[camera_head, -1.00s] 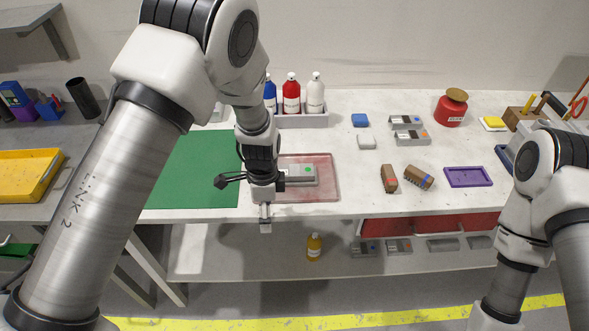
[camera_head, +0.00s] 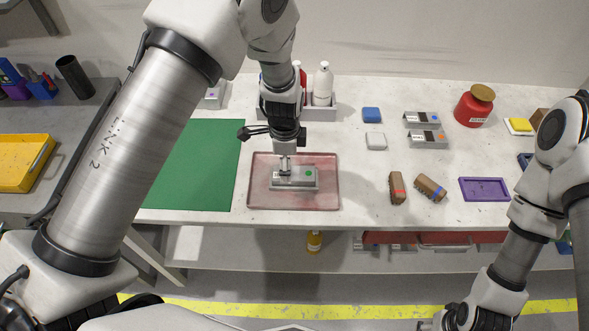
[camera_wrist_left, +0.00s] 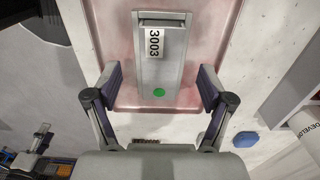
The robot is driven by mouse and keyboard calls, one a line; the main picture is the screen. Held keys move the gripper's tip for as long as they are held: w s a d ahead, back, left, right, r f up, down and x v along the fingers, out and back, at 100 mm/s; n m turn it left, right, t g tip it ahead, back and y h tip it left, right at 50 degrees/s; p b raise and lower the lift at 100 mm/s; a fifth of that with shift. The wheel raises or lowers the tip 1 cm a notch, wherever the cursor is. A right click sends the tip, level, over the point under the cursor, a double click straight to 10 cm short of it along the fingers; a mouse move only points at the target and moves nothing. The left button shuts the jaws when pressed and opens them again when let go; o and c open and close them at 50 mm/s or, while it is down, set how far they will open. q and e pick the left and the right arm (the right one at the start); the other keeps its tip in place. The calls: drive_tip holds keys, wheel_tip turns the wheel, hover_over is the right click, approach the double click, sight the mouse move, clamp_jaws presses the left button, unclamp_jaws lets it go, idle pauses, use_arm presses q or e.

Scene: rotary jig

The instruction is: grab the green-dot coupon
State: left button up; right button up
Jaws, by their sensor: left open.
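The green-dot coupon (camera_head: 306,184) is a grey metal block lying on a pink-red tray (camera_head: 325,200). In the left wrist view the coupon (camera_wrist_left: 160,68) shows a "3003" label and a green dot near its lower end. My left gripper (camera_head: 286,160) points down over the coupon in the head view and partly covers it. In the left wrist view the left gripper (camera_wrist_left: 158,85) is open and empty, with a finger on either side of the green-dot end. Contact or exact height cannot be told. My right arm is at the right edge; its gripper cannot be made out.
A bottle rack (camera_head: 318,112) stands behind the tray, and a green mat (camera_head: 195,165) lies left of it. Grey coupons with orange (camera_head: 428,140) and blue (camera_head: 421,119) dots lie at the right. Brown blocks (camera_head: 397,188) and a purple frame (camera_head: 484,189) sit right of the tray.

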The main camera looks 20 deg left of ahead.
sight(294, 176)
use_arm(q)
drive_tip(key=f, duration=0.4)
drive_tip(key=shift+w+f+p, duration=0.2)
drive_tip(key=shift+w+p, duration=0.05)
drive_tip(key=shift+p, duration=0.15)
drive_tip(key=shift+s, duration=0.15)
drive_tip(key=shift+s+r, duration=0.1)
drive_tip(key=shift+r, duration=0.05)
drive_tip(key=c, duration=1.3)
drive_tip(key=shift+r, duration=0.1)
drive_tip(key=shift+c, duration=0.3)
